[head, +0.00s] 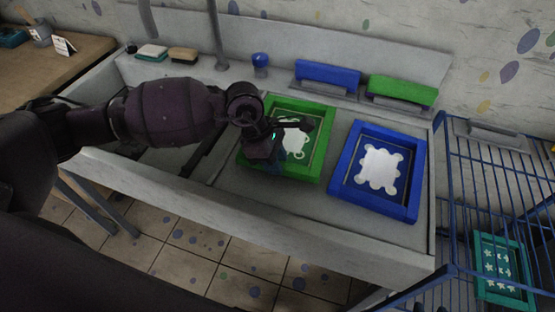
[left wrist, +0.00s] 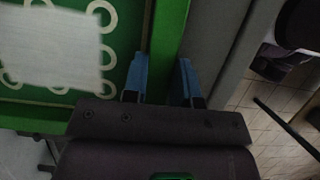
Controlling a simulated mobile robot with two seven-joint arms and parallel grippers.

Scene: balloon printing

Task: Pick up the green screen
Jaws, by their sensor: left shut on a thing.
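The green screen (head: 313,168) lies on the grey worktable, a green frame around a panel with a white patch and ring shapes. My left gripper (head: 272,158) is at its near left part in the head view and covers some of the frame. In the left wrist view, the blue fingers of my left gripper (left wrist: 164,82) stand on either side of a green frame bar (left wrist: 170,38), shut on it. The screen's patterned panel (left wrist: 60,45) is to the left there. My right gripper is not in view.
A blue screen (head: 415,190) lies just right of the green one. Blue (head: 327,74) and green (head: 402,91) squeegee-like blocks stand along the back. A blue wire rack (head: 490,190) holding a teal screen (head: 502,270) stands at the right.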

